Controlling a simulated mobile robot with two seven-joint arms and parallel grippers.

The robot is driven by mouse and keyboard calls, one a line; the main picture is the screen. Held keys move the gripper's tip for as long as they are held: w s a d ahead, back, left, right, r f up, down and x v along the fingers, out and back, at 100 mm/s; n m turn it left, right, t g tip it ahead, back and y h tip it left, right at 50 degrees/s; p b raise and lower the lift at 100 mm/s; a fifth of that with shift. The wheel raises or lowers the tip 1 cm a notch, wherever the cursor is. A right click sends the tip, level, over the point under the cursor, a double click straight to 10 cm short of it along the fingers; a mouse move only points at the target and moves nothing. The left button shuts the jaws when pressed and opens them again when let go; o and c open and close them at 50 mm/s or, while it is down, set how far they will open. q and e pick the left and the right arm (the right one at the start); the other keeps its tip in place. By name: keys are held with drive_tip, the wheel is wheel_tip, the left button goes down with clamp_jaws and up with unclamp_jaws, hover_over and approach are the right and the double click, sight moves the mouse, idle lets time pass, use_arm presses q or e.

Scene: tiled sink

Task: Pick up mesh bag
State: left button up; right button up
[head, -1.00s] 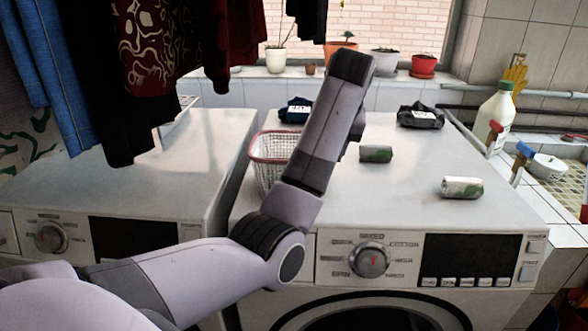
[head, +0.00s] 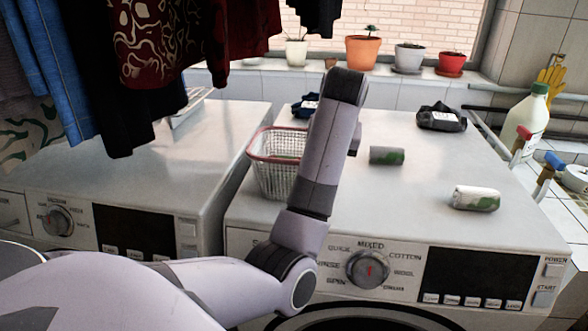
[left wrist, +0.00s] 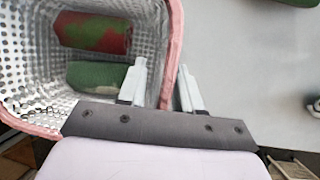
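The only mesh container I see is a white mesh basket with a pink rim (head: 277,180), upright at the left edge of the right washing machine's top. My forearm partly covers it in the head view. In the left wrist view, the mesh basket (left wrist: 30,80) fills the left side and holds a red-and-green can (left wrist: 93,33) and a green item (left wrist: 98,76). My left gripper (left wrist: 162,76) is open, with one finger over the basket's inside and the other outside its rim. Contact with the rim cannot be told. The left fingers are hidden in the head view. My right gripper is not in view.
Two rolled or can-like items, one grey-green (head: 387,155) and one white-green (head: 475,198), lie on the right machine (head: 420,215). Clothes (head: 190,45) hang at upper left. A white bottle (head: 524,115) stands at right.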

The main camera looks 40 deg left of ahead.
use_arm(q)
drive_tip(key=shift+f, duration=0.2)
idle(0.6)
clamp_jaws()
